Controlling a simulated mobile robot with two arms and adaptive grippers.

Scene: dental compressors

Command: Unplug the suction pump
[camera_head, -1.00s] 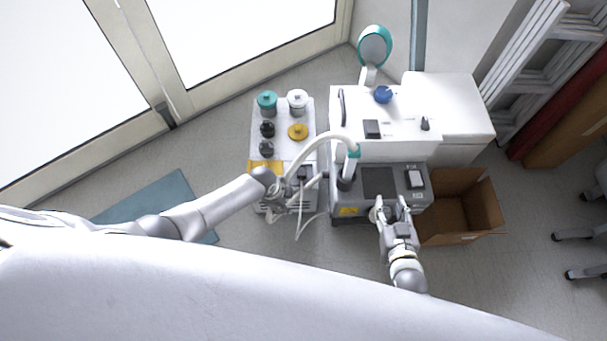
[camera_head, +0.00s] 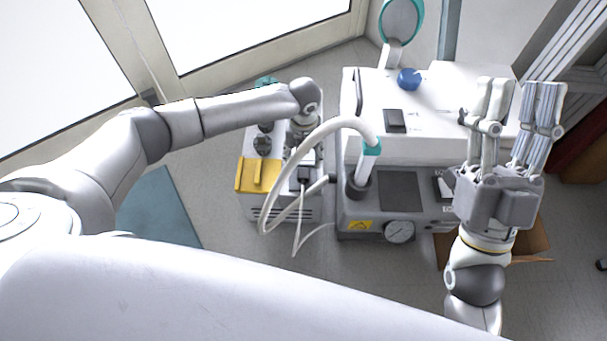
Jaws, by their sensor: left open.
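The suction pump seems to be the grey unit (camera_head: 385,225) with a dark panel, a round gauge and a thick white hose (camera_head: 300,160); I cannot be sure. A smaller white unit (camera_head: 285,212) stands to its left, with a black plug or connector (camera_head: 304,176) at its front and a thin white cable (camera_head: 300,232). My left gripper (camera_head: 305,142) is above this smaller unit, just behind the black connector. It is open, but mostly hidden below my wrist. My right gripper (camera_head: 519,95) is raised over the right side, its fingers spread and empty.
A white cabinet (camera_head: 440,130) with a blue knob (camera_head: 409,79) stands behind the grey unit. A cardboard box (camera_head: 535,240) is at right, partly hidden by my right arm. A ladder (camera_head: 570,60) leans at far right. A blue mat (camera_head: 160,210) lies left on the floor.

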